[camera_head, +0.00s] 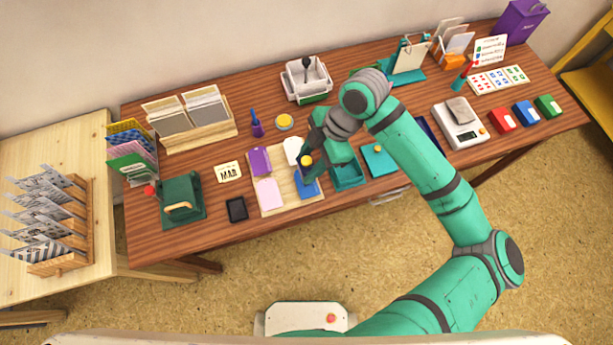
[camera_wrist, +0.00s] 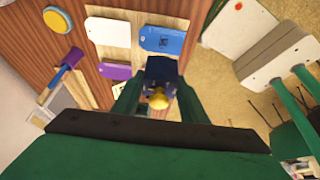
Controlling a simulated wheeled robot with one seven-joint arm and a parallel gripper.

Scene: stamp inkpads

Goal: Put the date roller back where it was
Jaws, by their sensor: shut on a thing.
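The date roller, a dark blue block with a yellow knob (camera_wrist: 159,98), is between the two green fingers of my gripper (camera_wrist: 158,86) in the wrist view. My gripper is shut on it. In the head view my gripper (camera_head: 308,170) is over the right part of the tag board, and the roller's yellow knob (camera_head: 306,160) shows there. A blue tag (camera_head: 307,188) with a dark print in the wrist view (camera_wrist: 162,37) lies beside the roller. Whether the roller touches anything below is hidden.
The wooden board (camera_head: 285,208) also bears pink (camera_head: 270,193), purple (camera_head: 260,161) and white (camera_head: 292,148) tags. A black pad (camera_head: 237,209) and a MAR card (camera_head: 228,171) lie left. A teal tray (camera_head: 349,180) stands right. A yellow-topped round tin (camera_head: 285,121) and blue-handled stamp (camera_head: 256,125) stand behind.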

